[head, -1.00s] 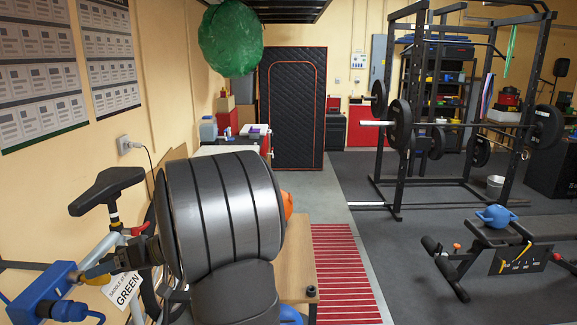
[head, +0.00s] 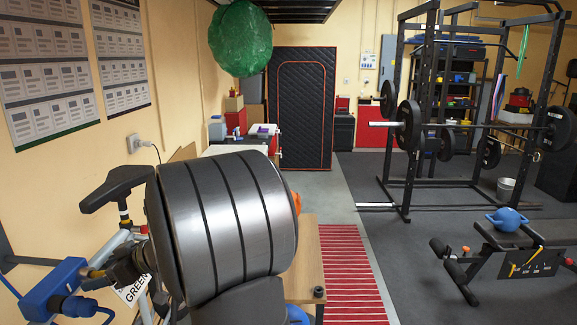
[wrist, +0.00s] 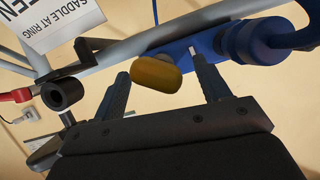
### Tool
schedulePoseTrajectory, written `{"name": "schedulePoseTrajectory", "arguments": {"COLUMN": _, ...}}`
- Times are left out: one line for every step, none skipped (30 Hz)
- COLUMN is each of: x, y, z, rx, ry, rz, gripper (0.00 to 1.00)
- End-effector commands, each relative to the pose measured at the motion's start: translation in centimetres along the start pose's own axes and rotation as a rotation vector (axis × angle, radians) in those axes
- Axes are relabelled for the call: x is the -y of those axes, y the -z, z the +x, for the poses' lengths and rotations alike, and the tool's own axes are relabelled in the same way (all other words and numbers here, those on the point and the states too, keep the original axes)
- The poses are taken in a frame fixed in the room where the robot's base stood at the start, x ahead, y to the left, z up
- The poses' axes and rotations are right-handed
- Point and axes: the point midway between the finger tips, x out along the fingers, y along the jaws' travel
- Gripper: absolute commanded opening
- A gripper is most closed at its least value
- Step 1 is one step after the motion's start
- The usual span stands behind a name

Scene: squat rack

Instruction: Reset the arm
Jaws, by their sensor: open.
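My gripper (wrist: 160,85) is open in the wrist view, with its two dark fingers spread apart. A yellow rounded part (wrist: 156,74) shows in the space between the fingers; I cannot tell if it touches them. Beyond it is a blue clamp (wrist: 190,38) on a grey tube. The clamp also shows at the lower left of the head view (head: 50,285).
A black bicycle saddle (head: 120,185) stands left of my arm. A wooden bench (head: 308,255) is just right of it. A green ball (head: 240,38) hangs above. The squat rack (head: 405,170) with a barbell stands at right.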

Motion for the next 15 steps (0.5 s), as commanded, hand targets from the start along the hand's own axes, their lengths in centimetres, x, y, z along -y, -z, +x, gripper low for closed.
{"name": "schedulePoseTrajectory", "arguments": {"x": 0.01, "y": 0.0, "z": 0.0, "rx": 0.0, "ry": -0.001, "rz": -0.001, "gripper": 0.69}}
{"name": "schedulePoseTrajectory", "arguments": {"x": 0.0, "y": 0.0, "z": 0.0, "rx": 0.0, "ry": -0.001, "rz": -0.002, "gripper": 0.69}}
{"name": "schedulePoseTrajectory", "arguments": {"x": 0.0, "y": 0.0, "z": 0.0, "rx": 0.0, "ry": -0.001, "rz": -0.002, "gripper": 0.69}}
{"name": "schedulePoseTrajectory", "arguments": {"x": 0.0, "y": -0.01, "z": 0.0, "rx": 0.0, "ry": -0.001, "rz": -0.001, "gripper": 0.69}}
{"name": "schedulePoseTrajectory", "arguments": {"x": 0.0, "y": -0.01, "z": 0.0, "rx": 0.0, "ry": -0.001, "rz": -0.001, "gripper": 0.69}}
{"name": "schedulePoseTrajectory", "arguments": {"x": 0.0, "y": -0.01, "z": 0.0, "rx": 0.0, "ry": -0.001, "rz": -0.001, "gripper": 0.69}}
{"name": "schedulePoseTrajectory", "arguments": {"x": 0.0, "y": -0.01, "z": 0.0, "rx": 0.0, "ry": -0.001, "rz": -0.001, "gripper": 0.69}}
{"name": "schedulePoseTrajectory", "arguments": {"x": 0.0, "y": -0.01, "z": 0.0, "rx": 0.0, "ry": 0.0, "rz": 0.0, "gripper": 0.69}}
{"name": "schedulePoseTrajectory", "arguments": {"x": -0.01, "y": -0.02, "z": 0.0, "rx": 0.0, "ry": 0.001, "rz": 0.002, "gripper": 0.69}}
{"name": "schedulePoseTrajectory", "arguments": {"x": -0.01, "y": -0.02, "z": 0.0, "rx": 0.0, "ry": 0.002, "rz": 0.005, "gripper": 0.69}}
{"name": "schedulePoseTrajectory", "arguments": {"x": -0.02, "y": -0.02, "z": 0.0, "rx": 0.0, "ry": 0.004, "rz": 0.01, "gripper": 0.69}}
{"name": "schedulePoseTrajectory", "arguments": {"x": -0.05, "y": -0.03, "z": 0.01, "rx": 0.0, "ry": 0.008, "rz": 0.02, "gripper": 0.69}}
{"name": "schedulePoseTrajectory", "arguments": {"x": -0.07, "y": -0.04, "z": 0.01, "rx": 0.0, "ry": 0.011, "rz": 0.029, "gripper": 0.69}}
{"name": "schedulePoseTrajectory", "arguments": {"x": -0.09, "y": -0.05, "z": 0.01, "rx": 0.0, "ry": 0.016, "rz": 0.041, "gripper": 0.69}}
{"name": "schedulePoseTrajectory", "arguments": {"x": -0.12, "y": -0.07, "z": 0.01, "rx": 0.001, "ry": 0.025, "rz": 0.061, "gripper": 0.69}}
